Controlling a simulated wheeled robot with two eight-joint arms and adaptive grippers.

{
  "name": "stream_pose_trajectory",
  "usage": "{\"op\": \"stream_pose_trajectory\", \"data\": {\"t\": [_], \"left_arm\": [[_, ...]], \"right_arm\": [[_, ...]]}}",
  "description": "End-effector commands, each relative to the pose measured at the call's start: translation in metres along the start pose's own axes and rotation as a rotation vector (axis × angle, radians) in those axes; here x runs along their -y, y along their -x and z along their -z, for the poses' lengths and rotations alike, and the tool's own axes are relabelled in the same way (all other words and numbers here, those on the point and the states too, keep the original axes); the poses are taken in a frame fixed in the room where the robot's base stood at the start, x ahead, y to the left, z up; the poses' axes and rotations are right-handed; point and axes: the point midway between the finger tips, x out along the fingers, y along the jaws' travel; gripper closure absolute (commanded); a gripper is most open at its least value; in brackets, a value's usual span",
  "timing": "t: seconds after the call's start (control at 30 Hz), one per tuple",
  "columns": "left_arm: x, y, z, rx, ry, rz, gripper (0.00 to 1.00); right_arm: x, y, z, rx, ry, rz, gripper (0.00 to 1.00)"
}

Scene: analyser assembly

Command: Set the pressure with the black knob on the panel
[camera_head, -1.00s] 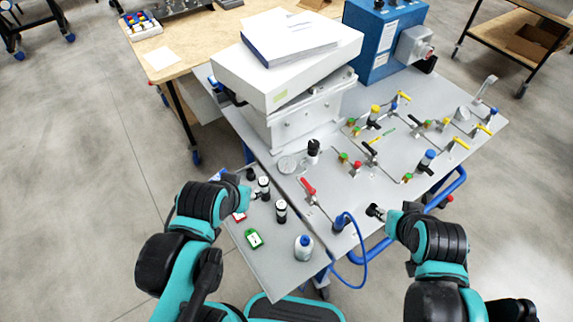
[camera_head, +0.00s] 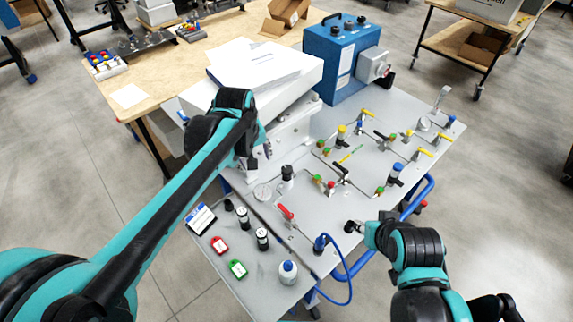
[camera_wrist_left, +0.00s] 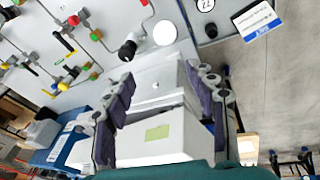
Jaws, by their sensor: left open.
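The black knob (camera_head: 287,174) stands upright on the light grey panel (camera_head: 330,225), beside a round white-faced gauge (camera_head: 262,192). In the left wrist view the knob (camera_wrist_left: 127,50) and gauge (camera_wrist_left: 165,33) lie beyond the fingertips. My left gripper (camera_head: 258,152) is above the panel's left side, up and left of the knob in the head view and apart from it. In the left wrist view its fingers (camera_wrist_left: 165,88) are spread, with nothing held between them. My right gripper (camera_head: 354,227) is low at the panel's front edge; its fingers are too small to read.
A white block-like unit (camera_head: 290,95) with papers on top stands close behind the left gripper. A red-handled valve (camera_head: 286,212) and several coloured valves with pipes crowd the panel. A side shelf (camera_head: 265,285) holds bottles and tags. A blue hose (camera_head: 350,285) loops at the front.

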Motion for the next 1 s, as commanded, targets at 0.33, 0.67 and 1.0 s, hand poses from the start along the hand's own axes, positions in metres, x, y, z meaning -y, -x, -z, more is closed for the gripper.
{"op": "stream_pose_trajectory", "data": {"t": [0.33, 0.67, 1.0], "left_arm": [[-0.089, -0.090, 0.040, 0.146, 0.318, 0.145, 0.44], [-0.113, -0.142, 0.038, 0.184, 0.450, 0.222, 0.44], [-0.104, -0.192, 0.027, 0.185, 0.451, 0.222, 0.44]], "right_arm": [[0.000, 0.018, 0.013, 0.000, 0.000, 0.000, 0.66], [0.000, 0.022, 0.016, 0.000, 0.000, 0.000, 0.66], [0.000, 0.011, 0.008, 0.000, 0.000, 0.000, 0.66]]}}
